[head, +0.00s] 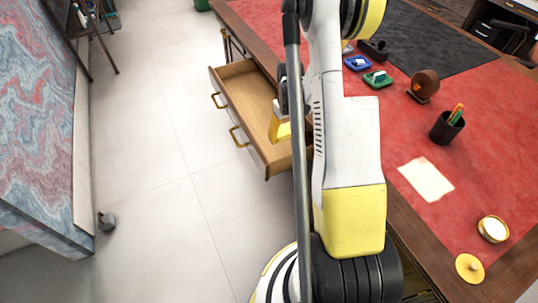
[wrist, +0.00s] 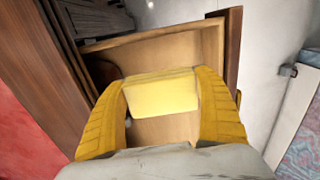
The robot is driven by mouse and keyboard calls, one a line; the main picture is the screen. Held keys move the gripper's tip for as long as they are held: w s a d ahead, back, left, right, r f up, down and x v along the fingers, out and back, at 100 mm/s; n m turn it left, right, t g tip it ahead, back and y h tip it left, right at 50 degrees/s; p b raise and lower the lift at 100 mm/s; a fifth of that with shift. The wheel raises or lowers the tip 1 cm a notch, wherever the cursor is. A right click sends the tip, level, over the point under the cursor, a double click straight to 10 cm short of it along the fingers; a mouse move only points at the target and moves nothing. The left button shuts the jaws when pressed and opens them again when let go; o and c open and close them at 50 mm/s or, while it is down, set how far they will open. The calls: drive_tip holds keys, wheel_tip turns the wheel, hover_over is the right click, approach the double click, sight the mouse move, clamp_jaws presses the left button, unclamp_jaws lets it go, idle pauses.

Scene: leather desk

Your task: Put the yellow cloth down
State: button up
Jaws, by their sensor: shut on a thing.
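The yellow cloth (wrist: 163,97) sits between the two yellow fingers of my gripper (wrist: 163,82) in the wrist view. My gripper is shut on it, above the open wooden drawer. In the head view a piece of the cloth (head: 284,131) shows beside my arm, over the right part of the drawer (head: 258,92); my arm hides the rest. The drawer's bare wooden inside also shows around the cloth in the wrist view (wrist: 205,45). I cannot tell whether the cloth touches the drawer floor.
The desk (head: 455,120) has a red leather top with a pencil cup (head: 446,127), a white paper (head: 425,179), a round tin (head: 493,229) and a brown round object (head: 424,86). Open floor (head: 150,130) lies left of the drawer. A marbled panel (head: 40,110) stands far left.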

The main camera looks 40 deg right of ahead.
sight(285, 151)
wheel_tip(285, 151, down, 10)
drive_tip(key=b, duration=0.4)
drive_tip(key=shift+f, duration=0.1)
drive_tip(key=o, duration=1.3)
drive_tip(key=shift+o, duration=0.2)
